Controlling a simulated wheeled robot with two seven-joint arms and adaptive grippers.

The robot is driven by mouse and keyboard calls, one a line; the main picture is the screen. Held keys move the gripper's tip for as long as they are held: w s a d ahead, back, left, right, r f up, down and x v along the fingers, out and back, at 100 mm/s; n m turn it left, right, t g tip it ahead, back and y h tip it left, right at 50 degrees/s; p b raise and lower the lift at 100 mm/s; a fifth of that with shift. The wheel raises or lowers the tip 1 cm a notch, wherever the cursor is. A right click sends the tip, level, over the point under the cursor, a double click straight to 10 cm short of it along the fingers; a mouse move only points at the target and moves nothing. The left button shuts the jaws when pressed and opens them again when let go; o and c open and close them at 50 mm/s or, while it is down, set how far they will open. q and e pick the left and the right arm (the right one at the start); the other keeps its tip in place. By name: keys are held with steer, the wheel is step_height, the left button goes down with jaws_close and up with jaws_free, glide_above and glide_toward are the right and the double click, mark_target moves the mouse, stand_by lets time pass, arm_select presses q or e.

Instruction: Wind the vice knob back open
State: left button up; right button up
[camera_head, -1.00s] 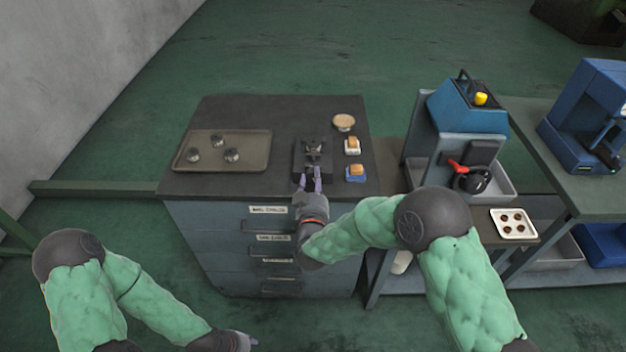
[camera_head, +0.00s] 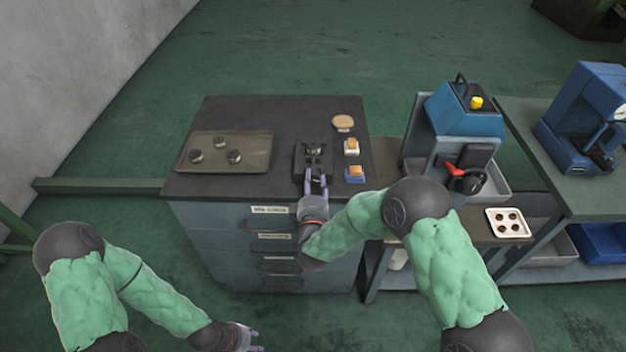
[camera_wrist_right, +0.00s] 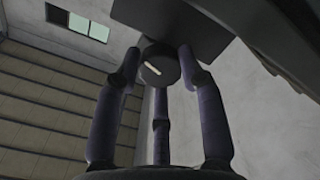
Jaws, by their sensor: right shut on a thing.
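The vice (camera_head: 312,152) is a small dark block near the right front of the grey cabinet top. Its knob (camera_wrist_right: 160,68) is a dark round disc with a pale line mark, seen face-on in the right wrist view. My right gripper (camera_head: 315,178) reaches the vice from the front. In the right wrist view its fingers (camera_wrist_right: 160,62) are closed around the knob's sides, with a third finger below. My left gripper (camera_head: 256,342) hangs low at the bottom of the head view, away from the cabinet; its finger spacing is too small to tell.
A tray (camera_head: 258,146) with several dark round parts lies left of the vice. To its right are a round tan-topped dish (camera_head: 343,122) and two small blocks, one on white (camera_head: 351,146), one on blue (camera_head: 355,173). A blue machine (camera_head: 465,110) stands further right.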

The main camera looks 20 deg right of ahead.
steer(key=shift+s+f+n+p, duration=0.15)
steer(key=shift+n+p, duration=0.15)
steer(key=shift+n, duration=0.65)
steer(key=shift+f+n+p, duration=0.15)
steer(key=shift+n+p, duration=0.1)
steer(key=shift+n, duration=0.7)
steer(key=shift+d, duration=0.1)
steer(key=o, duration=1.2)
steer(key=shift+c, duration=0.2)
steer(key=shift+d+r, duration=0.1)
steer(key=shift+r, duration=0.1)
steer(key=v, duration=1.2)
